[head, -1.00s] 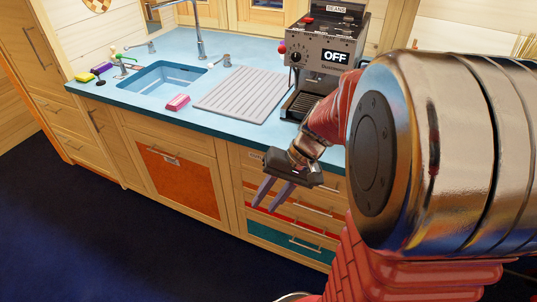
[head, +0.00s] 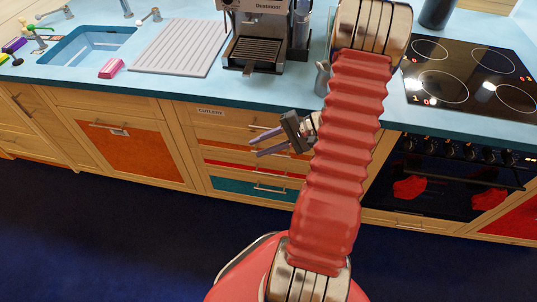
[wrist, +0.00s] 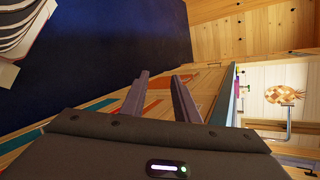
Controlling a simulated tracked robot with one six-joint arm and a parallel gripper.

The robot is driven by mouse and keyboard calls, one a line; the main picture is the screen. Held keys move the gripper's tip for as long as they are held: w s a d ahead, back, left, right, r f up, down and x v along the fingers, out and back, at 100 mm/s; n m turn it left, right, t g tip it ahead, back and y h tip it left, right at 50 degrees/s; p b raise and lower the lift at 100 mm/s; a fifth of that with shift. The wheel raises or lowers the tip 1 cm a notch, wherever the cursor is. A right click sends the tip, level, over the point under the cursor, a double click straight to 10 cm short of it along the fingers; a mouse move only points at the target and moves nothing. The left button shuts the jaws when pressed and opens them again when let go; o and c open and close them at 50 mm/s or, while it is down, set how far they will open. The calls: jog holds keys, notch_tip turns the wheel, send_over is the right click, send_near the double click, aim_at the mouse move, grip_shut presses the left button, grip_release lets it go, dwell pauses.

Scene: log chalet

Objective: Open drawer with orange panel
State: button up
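The drawer with the orange panel (head: 215,143) is in the stack left of the oven, second from the top, below the drawer labelled cutlery. It looks shut. My gripper (head: 256,146) is in front of this stack, fingers apart and pointing left, and it covers part of the orange front. I cannot tell how far it is from the drawer, and its handle is hard to make out. In the wrist view my gripper (wrist: 160,77) is open with nothing between its fingers; coloured cabinet fronts run past them.
A red-panelled drawer (head: 222,165) and a teal-panelled drawer (head: 235,187) lie below. An orange cabinet door (head: 135,150) is to the left, the oven (head: 450,175) to the right. The blue countertop (head: 190,88) overhangs above. The dark floor (head: 100,235) in front is clear.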

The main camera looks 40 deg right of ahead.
jog(key=s+d+f+m+t+h, duration=0.2)
jog(key=s+d+f+m+t, duration=0.1)
jog(key=d+f, duration=0.3)
jog(key=s+d+f+m+t+h, duration=0.2)
jog(key=d+f, duration=0.4)
jog(key=f, duration=0.3)
jog(key=s+m+t, duration=0.1)
jog(key=m+t, duration=0.1)
jog(key=shift+s+d+f+m+h, duration=0.15)
jog(key=shift+s+d+m+h, duration=0.15)
jog(key=shift+s+d+m, duration=0.1)
jog(key=shift+w+a, duration=0.1)
jog(key=x, duration=1.3)
jog(key=shift+w, duration=0.35)
jog(key=shift+a, duration=0.1)
grip_shut()
